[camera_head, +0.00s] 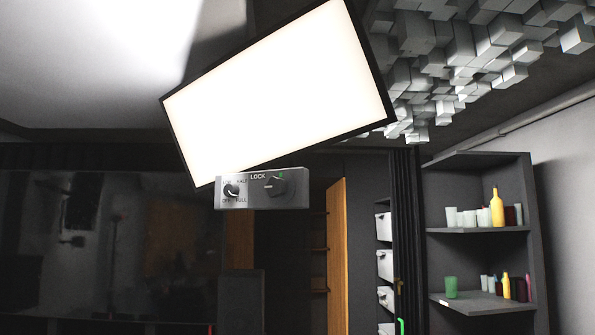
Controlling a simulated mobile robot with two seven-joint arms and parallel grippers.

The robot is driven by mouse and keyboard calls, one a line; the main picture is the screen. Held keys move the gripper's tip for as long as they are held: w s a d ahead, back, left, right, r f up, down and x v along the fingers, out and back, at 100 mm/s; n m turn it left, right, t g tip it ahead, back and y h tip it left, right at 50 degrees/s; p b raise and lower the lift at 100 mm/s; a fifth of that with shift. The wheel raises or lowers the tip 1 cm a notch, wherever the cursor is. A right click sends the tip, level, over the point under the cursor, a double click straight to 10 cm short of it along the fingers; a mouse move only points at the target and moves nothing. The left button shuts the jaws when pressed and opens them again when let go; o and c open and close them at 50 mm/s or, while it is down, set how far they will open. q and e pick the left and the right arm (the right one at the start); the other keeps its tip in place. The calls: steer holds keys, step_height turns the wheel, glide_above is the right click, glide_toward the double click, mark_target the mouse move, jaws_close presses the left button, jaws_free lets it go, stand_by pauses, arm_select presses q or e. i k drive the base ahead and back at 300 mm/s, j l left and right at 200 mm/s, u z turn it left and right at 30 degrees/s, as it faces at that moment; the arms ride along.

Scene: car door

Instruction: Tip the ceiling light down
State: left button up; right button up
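The ceiling light (280,90) is a large, bright white rectangular panel with a thin black frame. It hangs tilted in the upper middle of the head view, its right side higher than its left. A grey control box (262,201) sits at its lower edge. The box has a dark-and-white knob (231,190) at left, with markings that include FULL, and a dark knob (277,186) at right beside the word LOCK. Neither of my grippers is in view.
Grey block-shaped panels (465,65) cover the ceiling at upper right. A dark corner shelf (480,230) at right holds bottles and cups. An orange-brown door (336,250) and a column of white bins (385,265) stand behind. A dark glossy surface fills the left.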

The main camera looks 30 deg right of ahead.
mark_target(311, 81)
steer(key=i+l+z, duration=0.15)
steer(key=l, duration=0.3)
steer(key=i+l+z, duration=0.15)
steer(key=i+l, duration=0.15)
steer(key=i+l+z, duration=0.15)
steer(key=l, duration=0.3)
steer(key=i, duration=0.1)
